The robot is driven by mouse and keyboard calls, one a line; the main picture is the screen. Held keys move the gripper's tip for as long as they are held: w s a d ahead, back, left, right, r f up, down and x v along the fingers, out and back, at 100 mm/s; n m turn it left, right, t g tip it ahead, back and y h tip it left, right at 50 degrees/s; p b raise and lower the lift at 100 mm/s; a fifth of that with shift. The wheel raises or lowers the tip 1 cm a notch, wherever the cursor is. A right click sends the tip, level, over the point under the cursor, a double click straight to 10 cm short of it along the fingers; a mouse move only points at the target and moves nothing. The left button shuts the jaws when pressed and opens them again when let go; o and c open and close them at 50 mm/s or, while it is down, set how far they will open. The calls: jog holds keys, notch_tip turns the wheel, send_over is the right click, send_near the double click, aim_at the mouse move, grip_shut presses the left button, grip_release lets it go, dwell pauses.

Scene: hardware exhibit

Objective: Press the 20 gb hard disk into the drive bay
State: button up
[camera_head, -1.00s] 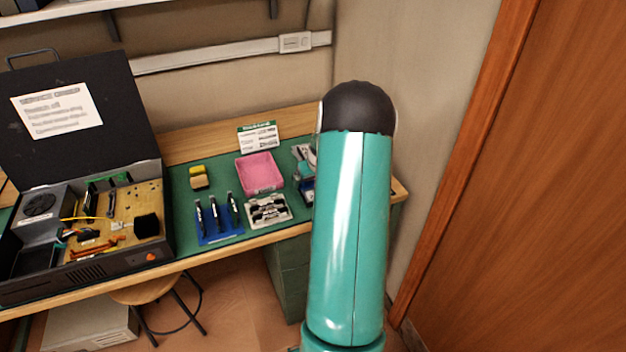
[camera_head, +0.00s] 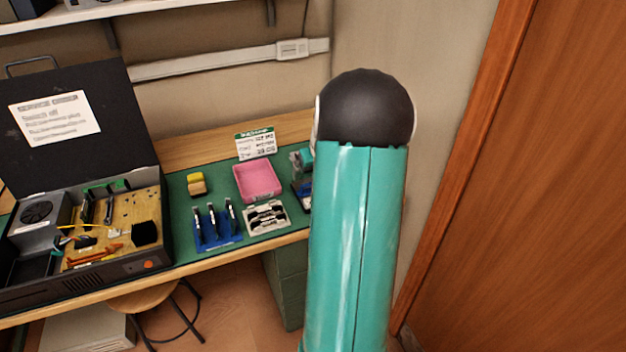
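The open black computer case (camera_head: 150,267) stands on the bench at the left, its lid raised. A dark recess (camera_head: 32,266) at its front left looks like the drive bay; I see no disk in it, but its inside is too dark to be sure. A blue rack (camera_head: 228,241) holds three upright dark, slim items (camera_head: 213,222); I cannot tell whether one is the 20 gb hard disk. No label of that kind is readable. My gripper is not in view; only my teal arm link with its black rounded end shows, hiding the bench's right end.
A pink tray (camera_head: 257,196), a grey tray with dark parts (camera_head: 281,225), a yellow-topped block (camera_head: 197,184) and a small sign (camera_head: 255,143) stand on the green mat. Teal and grey items (camera_head: 301,160) sit partly behind my arm. A stool (camera_head: 148,298) is under the bench; a wooden door is right.

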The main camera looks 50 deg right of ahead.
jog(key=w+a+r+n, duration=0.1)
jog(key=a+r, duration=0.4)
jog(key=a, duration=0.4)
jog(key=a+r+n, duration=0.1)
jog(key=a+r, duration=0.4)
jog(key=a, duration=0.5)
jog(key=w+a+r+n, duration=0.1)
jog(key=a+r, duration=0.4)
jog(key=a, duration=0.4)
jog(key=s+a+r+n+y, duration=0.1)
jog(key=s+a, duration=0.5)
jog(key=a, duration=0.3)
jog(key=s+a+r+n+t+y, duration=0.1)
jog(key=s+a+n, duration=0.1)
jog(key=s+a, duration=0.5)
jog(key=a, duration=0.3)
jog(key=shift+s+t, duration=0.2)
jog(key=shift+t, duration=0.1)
